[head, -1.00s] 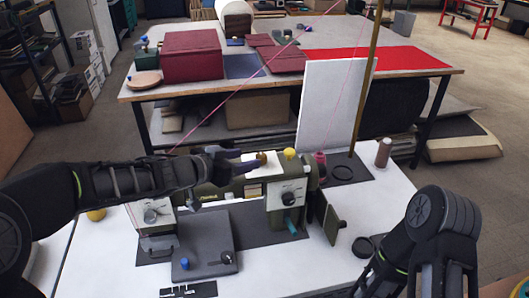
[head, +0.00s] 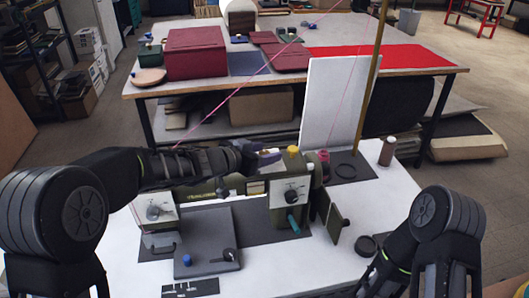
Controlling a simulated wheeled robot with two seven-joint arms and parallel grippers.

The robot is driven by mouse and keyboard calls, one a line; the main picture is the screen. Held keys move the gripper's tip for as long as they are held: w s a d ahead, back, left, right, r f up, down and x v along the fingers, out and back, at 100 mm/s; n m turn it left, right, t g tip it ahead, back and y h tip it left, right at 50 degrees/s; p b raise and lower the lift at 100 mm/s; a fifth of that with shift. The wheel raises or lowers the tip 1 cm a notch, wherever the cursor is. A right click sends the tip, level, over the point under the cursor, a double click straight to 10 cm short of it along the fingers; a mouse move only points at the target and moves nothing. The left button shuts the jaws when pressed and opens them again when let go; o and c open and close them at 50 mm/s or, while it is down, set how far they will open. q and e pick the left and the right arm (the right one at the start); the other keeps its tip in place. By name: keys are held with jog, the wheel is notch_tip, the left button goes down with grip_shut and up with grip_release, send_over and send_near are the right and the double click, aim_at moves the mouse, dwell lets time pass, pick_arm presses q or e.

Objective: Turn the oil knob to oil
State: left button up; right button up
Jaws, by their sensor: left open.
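The olive-green machine (head: 205,190) stands on the white table, with dials on its two front housings. A yellow knob (head: 293,151) stands on top of its right housing; I cannot read any oil mark. My left gripper (head: 272,155) reaches in from the left above the machine's top beam. Its fingers are open and point right, just left of the yellow knob, with no clear contact. The brown knob on the beam is hidden behind the fingers. My right arm shows at the lower right, but its gripper is out of frame.
A grey plate with a blue knob (head: 187,260) lies in front of the machine. A brown spool (head: 387,151), a white upright panel (head: 333,105) and a brass pole (head: 371,75) stand behind and right. Pink thread crosses above the arm.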

pick_arm(q)
jog(key=shift+c, duration=0.4)
grip_shut()
